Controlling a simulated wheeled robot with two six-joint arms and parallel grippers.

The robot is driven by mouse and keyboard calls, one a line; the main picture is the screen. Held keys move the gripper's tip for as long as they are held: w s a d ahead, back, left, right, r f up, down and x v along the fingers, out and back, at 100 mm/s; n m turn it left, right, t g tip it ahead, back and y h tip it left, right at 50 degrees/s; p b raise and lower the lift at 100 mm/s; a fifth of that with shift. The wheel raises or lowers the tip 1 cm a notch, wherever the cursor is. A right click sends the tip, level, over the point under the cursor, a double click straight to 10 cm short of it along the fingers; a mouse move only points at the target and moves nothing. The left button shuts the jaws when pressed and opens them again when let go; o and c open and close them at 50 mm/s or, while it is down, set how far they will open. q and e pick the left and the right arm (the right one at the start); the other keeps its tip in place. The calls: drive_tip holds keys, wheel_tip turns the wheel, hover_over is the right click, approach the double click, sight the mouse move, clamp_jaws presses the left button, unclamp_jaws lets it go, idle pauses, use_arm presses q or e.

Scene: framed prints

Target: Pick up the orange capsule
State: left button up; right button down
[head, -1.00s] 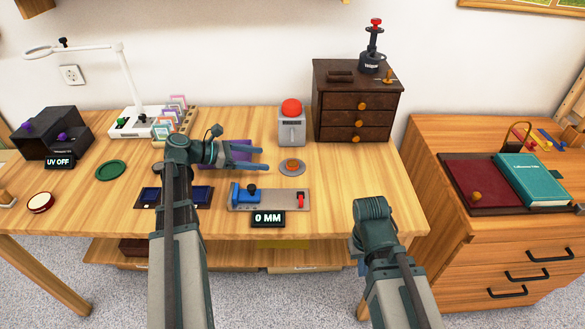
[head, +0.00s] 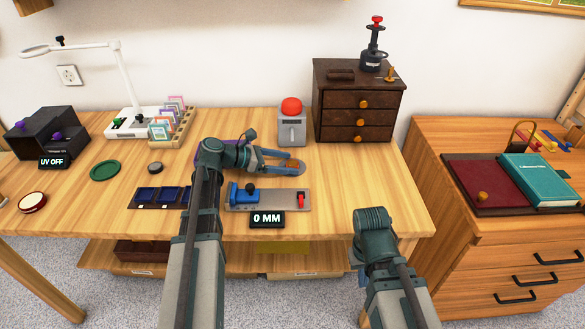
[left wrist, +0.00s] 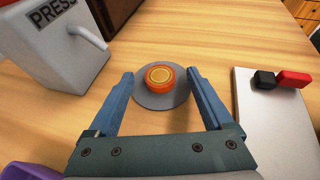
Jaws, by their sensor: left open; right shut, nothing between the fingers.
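The orange capsule (left wrist: 160,78) is a short round disc with a yellow ring on top. It sits on a grey round plate (left wrist: 160,101) on the table. In the head view the capsule (head: 294,163) shows partly between the fingers of my left gripper (head: 299,162). My left gripper is open. In the left wrist view its two fingers (left wrist: 163,78) reach out on either side of the plate, with the capsule in the gap between the tips and apart from both. My right arm (head: 378,240) is low at the right, and its fingers are hidden in the head view.
A grey press box with a red dome (head: 291,107) stands behind the plate. A metal gauge with a blue block (head: 275,199) lies in front, with a "0 MM" display (head: 267,219). A dark drawer chest (head: 358,100) stands back right. The table right of the plate is clear.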

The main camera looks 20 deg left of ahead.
use_arm(q)
drive_tip(key=shift+w+d, duration=0.1)
drive_tip(key=shift+d, duration=0.05)
drive_tip(key=shift+c, duration=0.3)
clamp_jaws()
drive_tip(key=shift+r+p, duration=0.45)
drive_tip(key=shift+p, duration=0.05)
wheel_tip(320, 180, up, 3)
drive_tip(key=p, duration=0.2)
drive_tip(key=shift+f+p, duration=0.15)
drive_tip(key=shift+p, duration=0.2)
drive_tip(key=shift+s, duration=0.6)
drive_tip(key=s, duration=0.5)
drive_tip(key=s+r+p, duration=0.1)
drive_tip(key=s, duration=0.8)
drive_tip(key=shift+s+r, duration=0.2)
drive_tip(key=shift+s, duration=0.2)
